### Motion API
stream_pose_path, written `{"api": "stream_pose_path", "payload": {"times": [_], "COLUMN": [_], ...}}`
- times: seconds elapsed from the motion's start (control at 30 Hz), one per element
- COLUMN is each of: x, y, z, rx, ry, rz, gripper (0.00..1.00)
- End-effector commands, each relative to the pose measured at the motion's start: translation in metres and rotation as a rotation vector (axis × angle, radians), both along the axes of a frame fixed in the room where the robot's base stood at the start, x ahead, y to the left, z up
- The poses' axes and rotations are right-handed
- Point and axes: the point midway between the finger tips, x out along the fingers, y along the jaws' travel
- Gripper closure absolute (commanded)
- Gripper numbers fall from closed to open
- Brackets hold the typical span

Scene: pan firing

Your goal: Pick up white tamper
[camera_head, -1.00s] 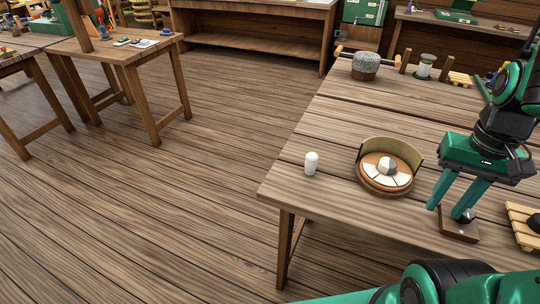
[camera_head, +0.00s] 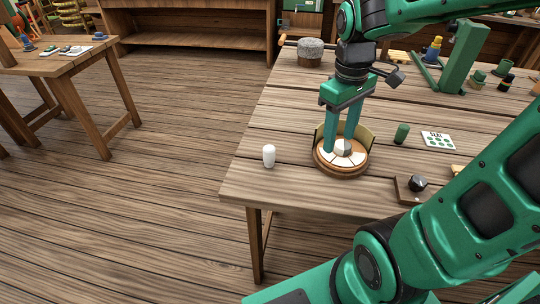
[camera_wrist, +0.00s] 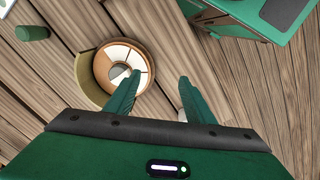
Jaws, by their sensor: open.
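The white tamper (camera_head: 268,156) is a small white upright cylinder with a rounded top. It stands near the left edge of the wooden table (camera_head: 290,190). My gripper (camera_head: 340,143) is open and points down over the round wooden dish (camera_head: 328,170), to the right of the tamper and apart from it. In the wrist view, my gripper (camera_wrist: 160,78) has its fingers spread with nothing between them. A white piece (camera_wrist: 182,115) shows partly behind the right finger there, probably the tamper.
The round dish has a curved olive guard (camera_head: 366,134) behind it and pale segments inside. A green cylinder (camera_head: 402,133), a card (camera_head: 438,140) and a dark knob on a block (camera_head: 417,184) lie to the right. A grey stone drum (camera_head: 310,50) stands at the back. Table around the tamper is clear.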

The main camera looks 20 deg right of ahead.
Motion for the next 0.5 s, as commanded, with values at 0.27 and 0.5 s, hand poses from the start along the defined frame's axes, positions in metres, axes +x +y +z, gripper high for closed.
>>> {"api": "stream_pose_path", "payload": {"times": [0.27,0.5], "x": [0.093,0.116], "y": [0.090,0.125], "z": [-0.009,-0.018], "rx": [0.024,0.043], "ry": [0.022,0.019], "rz": [0.731,0.972], "gripper": [0.51,0.51]}}
